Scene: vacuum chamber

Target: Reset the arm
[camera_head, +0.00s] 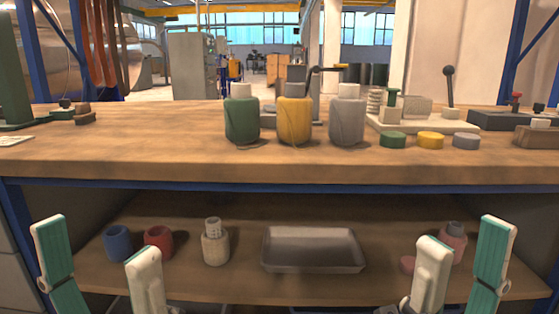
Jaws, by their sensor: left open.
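My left gripper (96,242) is at the lower left of the head view. Its two white-and-teal fingers point up and stand wide apart, with nothing between them. My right gripper (464,238) is at the lower right, also with its fingers apart and holding nothing. Both grippers show in front of the lower shelf, below the level of the workbench top (200,168). The rest of both arms is mostly out of frame.
Green (242,120), yellow (295,120) and grey (346,120) containers stand on the bench, with coloured caps to their right. The lower shelf bears a grey tray (313,268), blue (118,243) and red (158,242) cups, a beige bottle (215,246) and a reddish bottle (453,240).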

